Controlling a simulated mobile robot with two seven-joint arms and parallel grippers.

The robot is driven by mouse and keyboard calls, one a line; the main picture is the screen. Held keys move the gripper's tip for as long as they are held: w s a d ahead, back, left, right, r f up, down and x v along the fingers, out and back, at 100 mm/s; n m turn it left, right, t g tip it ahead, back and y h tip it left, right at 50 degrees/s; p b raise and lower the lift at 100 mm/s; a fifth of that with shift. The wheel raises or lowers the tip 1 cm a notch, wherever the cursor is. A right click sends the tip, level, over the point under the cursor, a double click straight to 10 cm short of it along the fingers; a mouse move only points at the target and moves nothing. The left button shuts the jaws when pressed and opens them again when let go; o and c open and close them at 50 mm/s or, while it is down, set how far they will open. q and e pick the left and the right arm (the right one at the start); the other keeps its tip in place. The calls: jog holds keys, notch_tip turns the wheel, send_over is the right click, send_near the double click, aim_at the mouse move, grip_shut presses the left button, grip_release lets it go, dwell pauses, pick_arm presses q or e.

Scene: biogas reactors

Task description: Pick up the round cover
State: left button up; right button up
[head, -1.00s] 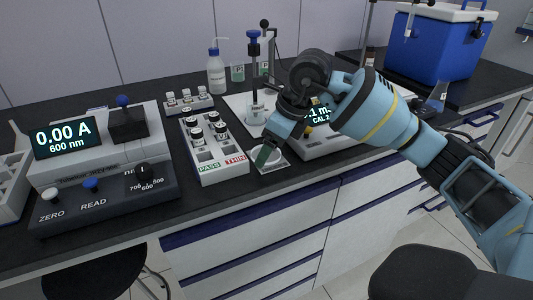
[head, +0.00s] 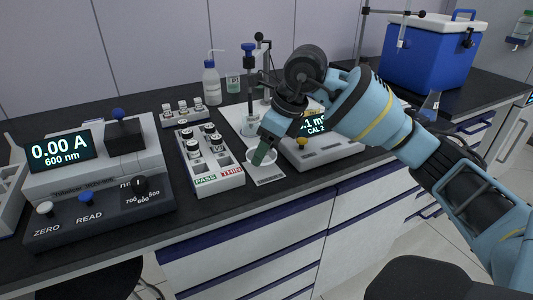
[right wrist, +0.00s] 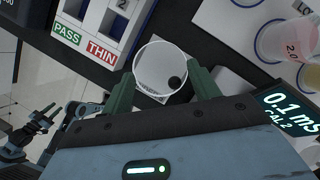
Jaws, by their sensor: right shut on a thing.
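The round cover (right wrist: 162,70) is a shallow, clear disc with a white rim. In the right wrist view it sits between the two green fingers of my right gripper (right wrist: 162,88), which is shut on it. A black dot shows through it. In the head view the cover (head: 252,157) is partly hidden by the fingers of the right gripper (head: 263,155). It is at the white card or pad (head: 267,175) near the bench's front edge. I cannot tell how far it is above the pad.
Left of the cover stands a vial rack (head: 218,180) marked PASS and THIN. A beaker (head: 249,126) with a probe stands behind, and a meter (head: 335,147) is close on the right. A photometer (head: 95,195) is further left. The bench front edge is close.

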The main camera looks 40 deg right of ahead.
pick_arm(q)
jog(key=shift+s+r, duration=0.15)
jog(key=shift+r, duration=0.1)
pick_arm(e)
jog(key=s+a+r, duration=0.2)
jog(key=s+a, duration=0.8)
jog(key=s, duration=0.2)
jog(key=shift+a, duration=0.3)
